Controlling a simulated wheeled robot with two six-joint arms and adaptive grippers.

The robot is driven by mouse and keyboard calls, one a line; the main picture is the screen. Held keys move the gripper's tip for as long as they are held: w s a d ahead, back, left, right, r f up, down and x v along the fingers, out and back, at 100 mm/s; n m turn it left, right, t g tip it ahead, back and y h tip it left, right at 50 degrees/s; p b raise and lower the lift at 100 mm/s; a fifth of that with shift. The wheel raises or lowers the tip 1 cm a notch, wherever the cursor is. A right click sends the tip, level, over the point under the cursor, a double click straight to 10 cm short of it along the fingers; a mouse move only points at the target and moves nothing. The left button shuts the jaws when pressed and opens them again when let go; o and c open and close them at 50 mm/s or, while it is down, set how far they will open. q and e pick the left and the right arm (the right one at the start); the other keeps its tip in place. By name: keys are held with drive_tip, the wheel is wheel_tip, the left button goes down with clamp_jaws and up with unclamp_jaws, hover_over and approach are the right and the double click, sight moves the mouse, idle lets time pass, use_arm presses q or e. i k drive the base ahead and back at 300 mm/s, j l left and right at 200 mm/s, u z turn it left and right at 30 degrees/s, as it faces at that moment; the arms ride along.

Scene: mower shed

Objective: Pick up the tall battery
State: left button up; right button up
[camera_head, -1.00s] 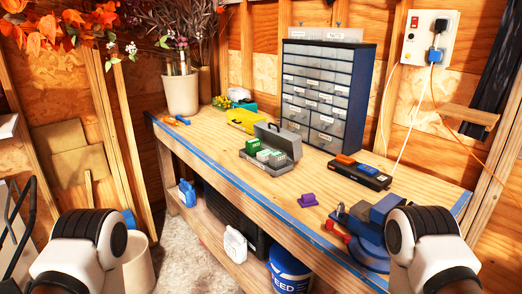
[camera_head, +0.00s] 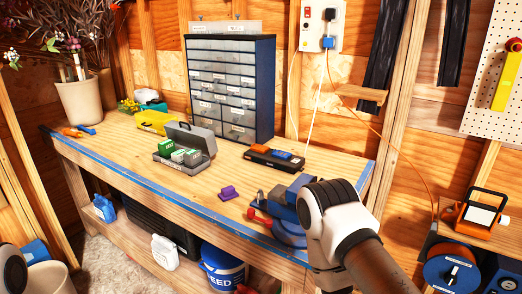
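No item is clearly recognisable as the tall battery. A black holder (camera_head: 265,160) on the workbench carries an orange block (camera_head: 259,148) and a blue block (camera_head: 282,155); I cannot tell whether either is a battery. An open grey case (camera_head: 207,143) to its left holds green-and-white blocks (camera_head: 178,155). My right arm shows at the lower middle right, in front of the blue vise, hiding part of it. A little of my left arm shows at the lower left edge. Neither gripper's fingers are visible.
On the workbench (camera_head: 150,184) stand a drawer cabinet (camera_head: 228,95), a purple piece (camera_head: 228,192) and a blue vise (camera_head: 285,232) at the front right. The wood around the purple piece is clear. An orange work light (camera_head: 474,213) and blue reel (camera_head: 450,268) are at right.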

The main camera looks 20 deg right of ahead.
sight(192, 158)
drive_tip(key=i+j, duration=0.5)
drive_tip(key=i, duration=0.15)
drive_tip(key=i+j, duration=0.5)
drive_tip(key=i, duration=0.15)
